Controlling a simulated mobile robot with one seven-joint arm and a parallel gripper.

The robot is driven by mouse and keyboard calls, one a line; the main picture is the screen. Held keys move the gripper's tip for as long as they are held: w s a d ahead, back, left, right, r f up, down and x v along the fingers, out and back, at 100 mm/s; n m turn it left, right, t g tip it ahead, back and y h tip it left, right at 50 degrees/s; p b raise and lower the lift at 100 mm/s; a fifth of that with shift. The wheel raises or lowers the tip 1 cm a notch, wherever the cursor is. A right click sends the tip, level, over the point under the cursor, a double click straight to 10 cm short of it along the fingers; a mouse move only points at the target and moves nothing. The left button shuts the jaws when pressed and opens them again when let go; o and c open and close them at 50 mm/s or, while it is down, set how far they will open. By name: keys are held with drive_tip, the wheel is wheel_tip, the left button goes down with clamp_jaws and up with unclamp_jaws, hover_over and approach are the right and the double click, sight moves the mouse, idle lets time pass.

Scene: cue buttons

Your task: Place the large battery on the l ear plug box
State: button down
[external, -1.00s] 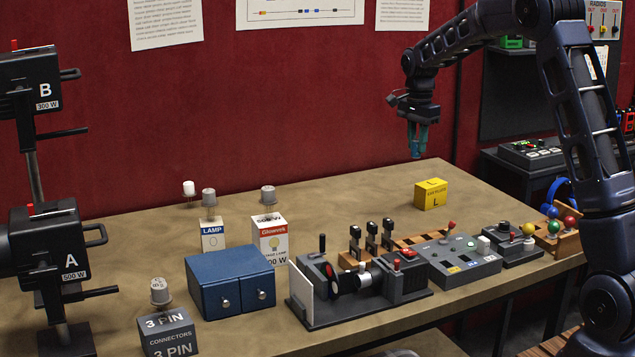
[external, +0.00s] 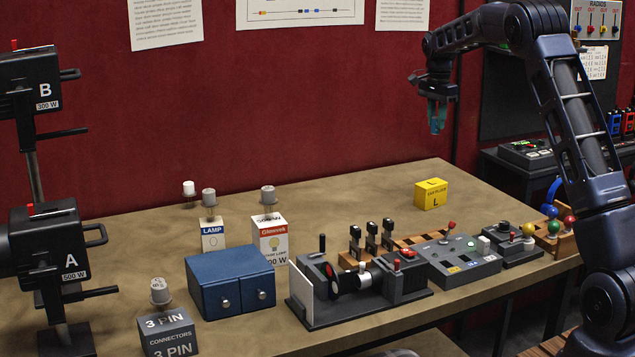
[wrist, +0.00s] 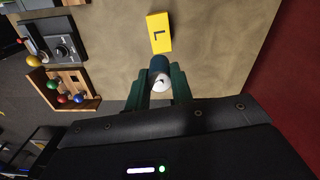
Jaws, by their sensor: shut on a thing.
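The yellow ear plug box (external: 431,194), marked L, sits on the right part of the tan table; it also shows in the wrist view (wrist: 158,33). My gripper (external: 437,118) hangs in the air above the table, higher than the box and close to over it in the external view. In the wrist view my gripper (wrist: 160,86) is shut on a dark cylinder with a pale round end, the battery (wrist: 160,68). The battery is held between the green fingers, and in the wrist view the box lies just beyond it. In the external view the battery is hard to tell from the fingers.
Grey control panels (external: 460,258) and a wooden rack with coloured balls (external: 555,237) line the table's front right edge. A blue drawer box (external: 230,280) and lamp boxes stand further left. The table around the yellow box is clear.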

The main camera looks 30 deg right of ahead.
wheel_tip(320, 180, down, 15)
drive_tip(key=shift+r, duration=0.15)
idle(0.4)
drive_tip(key=c, duration=1.2)
unclamp_jaws()
